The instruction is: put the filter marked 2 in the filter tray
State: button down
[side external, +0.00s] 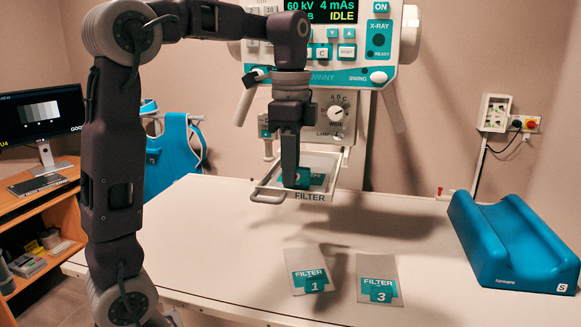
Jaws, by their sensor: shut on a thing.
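My gripper (290,180) points down over the filter tray (266,197), a pale framed tray with a handle loop, marked FILTER, below the X-ray unit. My gripper is shut on a teal-labelled filter (316,180), which is at the tray. My fingers hide most of the label, so its number is not readable. I cannot tell whether the filter rests on the tray floor or hangs just above it. Filter 1 (313,286) and filter 3 (380,294) lie flat and apart on the white table, nearer the camera.
A blue cradle-shaped cushion (513,243) sits at the table's (215,240) right. The X-ray control panel (343,50) stands above and behind the tray. A desk with a monitor (42,115) is at the left. The table's middle is clear.

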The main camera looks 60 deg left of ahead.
jog(key=c, duration=1.4)
grip_release()
jog(key=shift+f, duration=0.1)
notch_tip(320, 180, up, 8)
jog(key=shift+f, duration=0.1)
jog(key=s+d+f+n+t, duration=0.2)
jog(key=s+d+f+n, duration=0.2)
jog(key=s+f, duration=0.3)
jog(key=s+d+f+n+t, duration=0.3)
jog(key=s+d+f+n, duration=0.2)
jog(key=s, duration=0.4)
notch_tip(320, 180, down, 2)
jog(key=shift+s+d+f+t, duration=0.2)
jog(key=shift+d+t, duration=0.1)
jog(key=shift+d, duration=0.2)
